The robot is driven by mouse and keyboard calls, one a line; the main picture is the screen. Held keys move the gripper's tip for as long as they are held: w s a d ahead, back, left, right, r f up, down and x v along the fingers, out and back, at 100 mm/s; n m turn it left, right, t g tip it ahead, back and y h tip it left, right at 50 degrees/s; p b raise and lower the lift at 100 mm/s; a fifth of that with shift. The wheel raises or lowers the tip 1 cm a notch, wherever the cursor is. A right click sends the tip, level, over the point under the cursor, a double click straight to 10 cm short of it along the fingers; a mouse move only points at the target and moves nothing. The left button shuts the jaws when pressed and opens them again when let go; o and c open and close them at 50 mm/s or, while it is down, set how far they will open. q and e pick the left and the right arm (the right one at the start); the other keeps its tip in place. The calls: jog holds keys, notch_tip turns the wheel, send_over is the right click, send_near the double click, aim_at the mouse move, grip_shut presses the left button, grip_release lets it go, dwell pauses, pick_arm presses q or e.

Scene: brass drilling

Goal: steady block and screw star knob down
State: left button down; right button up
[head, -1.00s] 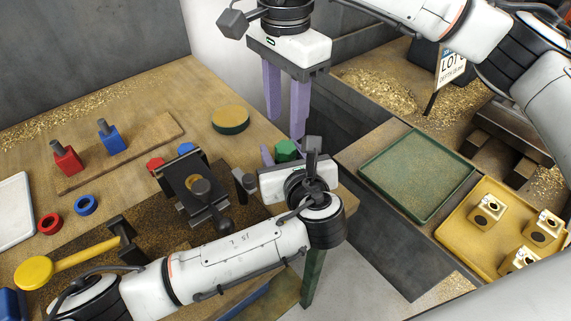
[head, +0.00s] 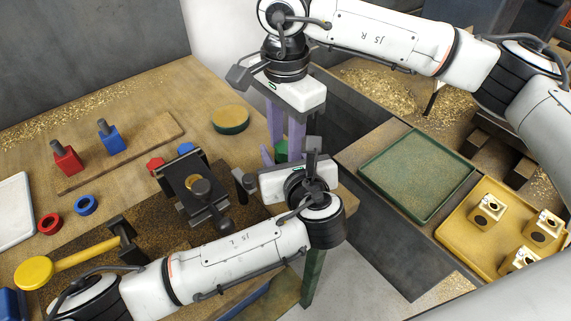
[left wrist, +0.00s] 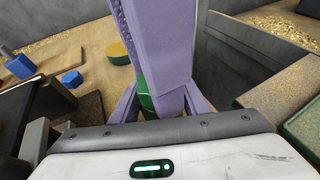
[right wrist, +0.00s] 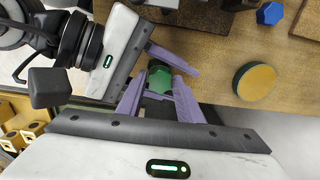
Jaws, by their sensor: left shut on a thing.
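A green hexagonal knob (head: 281,150) stands at the table's right edge; the right wrist view also shows it (right wrist: 160,78). My left gripper (left wrist: 160,92) reaches in low from the side and is shut on the green block; the white hand hides most of the block in the head view, and a green part (left wrist: 144,86) shows in the left wrist view. My right gripper (head: 286,143) points down from above, its purple fingers either side of the green knob, with a gap between them. Whether the fingertips touch the knob is unclear.
A dark clamp fixture (head: 192,186) and a yellow-headed tool (head: 75,260) lie left. Red (head: 68,158) and blue (head: 111,138) blocks stand on a board. A green tray (head: 418,172) and a yellow tray (head: 462,245) with brass parts lie right, beyond a gap.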

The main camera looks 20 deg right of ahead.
jog(key=m, duration=0.5)
jog(key=shift+c, duration=0.5)
jog(key=m, duration=0.4)
jog(key=shift+m, duration=0.4)
jog(key=o, duration=1.1)
jog(key=shift+o, duration=0.2)
jog(key=shift+r, duration=0.15)
